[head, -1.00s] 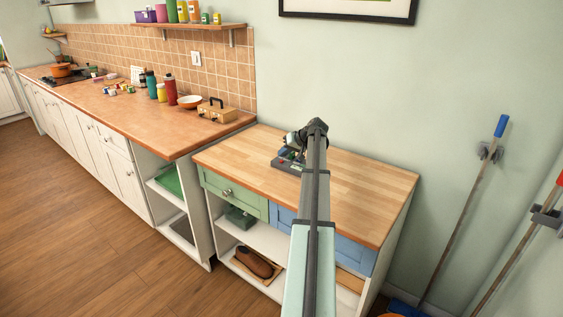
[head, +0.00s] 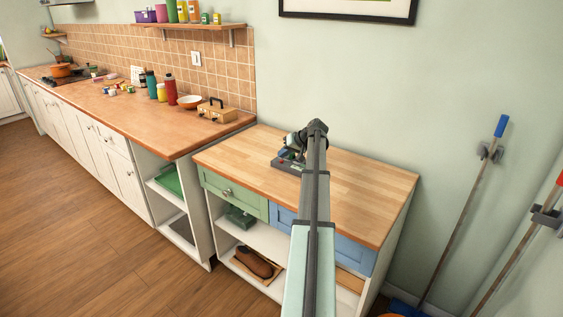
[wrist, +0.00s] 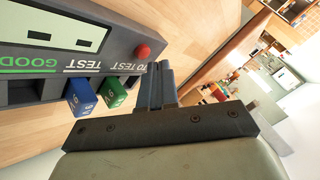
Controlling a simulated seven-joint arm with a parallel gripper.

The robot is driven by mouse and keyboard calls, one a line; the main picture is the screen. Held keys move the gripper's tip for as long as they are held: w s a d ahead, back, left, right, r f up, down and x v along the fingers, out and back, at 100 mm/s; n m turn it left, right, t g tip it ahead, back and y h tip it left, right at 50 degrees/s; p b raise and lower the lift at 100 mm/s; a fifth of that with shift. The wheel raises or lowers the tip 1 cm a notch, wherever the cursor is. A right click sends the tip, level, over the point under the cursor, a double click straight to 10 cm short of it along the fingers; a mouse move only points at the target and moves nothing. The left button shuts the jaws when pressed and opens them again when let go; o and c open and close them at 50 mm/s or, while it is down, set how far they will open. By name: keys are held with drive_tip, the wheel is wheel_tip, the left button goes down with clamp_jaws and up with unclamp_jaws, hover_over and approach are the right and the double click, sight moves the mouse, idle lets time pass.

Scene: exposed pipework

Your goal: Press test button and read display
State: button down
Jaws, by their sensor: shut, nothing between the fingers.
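A dark grey tester (wrist: 30,88) lies on the wooden top and shows at upper left in the wrist view; it is also in the head view (head: 285,167), partly hidden by my arm. Its pale green display (wrist: 60,28) has two dark bars and is cut off by the frame edge. A red button (wrist: 142,50) sits at its corner near the "TO TEST" label. A blue block (wrist: 82,97) and a green block (wrist: 113,92) sit at its "TEST" side. My gripper (wrist: 158,70) is shut and empty, its tips close beside the red button; contact cannot be told.
The wooden cabinet top (head: 365,180) is clear to the right of my arm. A blue-handled broom (head: 465,210) leans at right.

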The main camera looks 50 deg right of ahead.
drive_tip(key=shift+f, duration=0.65)
idle(0.8)
drive_tip(key=shift+r, duration=0.9)
drive_tip(key=shift+r, duration=0.1)
wheel_tip(320, 180, up, 5)
drive_tip(key=shift+f, duration=0.1)
idle(0.6)
idle(0.4)
